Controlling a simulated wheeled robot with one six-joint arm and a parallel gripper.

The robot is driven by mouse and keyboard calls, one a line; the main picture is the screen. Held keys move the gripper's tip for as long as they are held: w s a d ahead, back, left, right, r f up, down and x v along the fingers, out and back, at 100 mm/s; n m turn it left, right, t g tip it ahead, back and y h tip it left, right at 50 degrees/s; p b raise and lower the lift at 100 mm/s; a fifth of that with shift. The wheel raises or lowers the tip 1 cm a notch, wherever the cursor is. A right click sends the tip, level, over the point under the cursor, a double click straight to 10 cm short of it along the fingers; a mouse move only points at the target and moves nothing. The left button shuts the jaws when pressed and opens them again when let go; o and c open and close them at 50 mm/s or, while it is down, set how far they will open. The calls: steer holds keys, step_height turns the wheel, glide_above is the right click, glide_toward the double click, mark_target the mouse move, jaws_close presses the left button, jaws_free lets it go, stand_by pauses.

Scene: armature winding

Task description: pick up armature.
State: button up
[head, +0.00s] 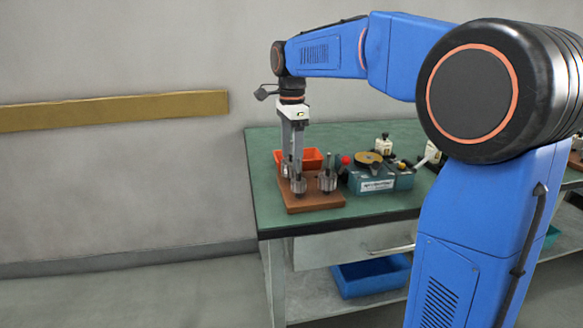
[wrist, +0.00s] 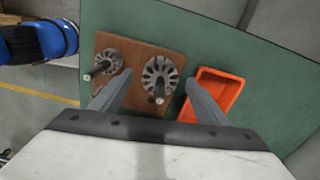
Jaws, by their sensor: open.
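Grey slotted armatures with upright shafts stand on a brown wooden board on the green bench. In the head view one armature (head: 299,186) is at the board's front, close below my gripper (head: 292,168), and another armature (head: 327,181) stands to its right. In the wrist view one armature (wrist: 160,72) lies between the two open fingers of my gripper (wrist: 158,88), its shaft pointing toward the camera. A second armature (wrist: 106,62) is left of the left finger. The fingers are apart and hold nothing. I cannot tell whether they reach down to the armature's sides.
An orange bin (head: 312,158) sits behind the wooden board (head: 315,202); in the wrist view the right finger overlaps the bin (wrist: 222,88). A teal winding machine (head: 378,177) stands right of the board. A blue bin (head: 370,278) is on the lower shelf.

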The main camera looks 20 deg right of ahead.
steer(key=shift+f, duration=1.15)
steer(key=c, duration=1.5)
steer(key=shift+o, duration=0.2)
steer(key=shift+r, duration=5.05)
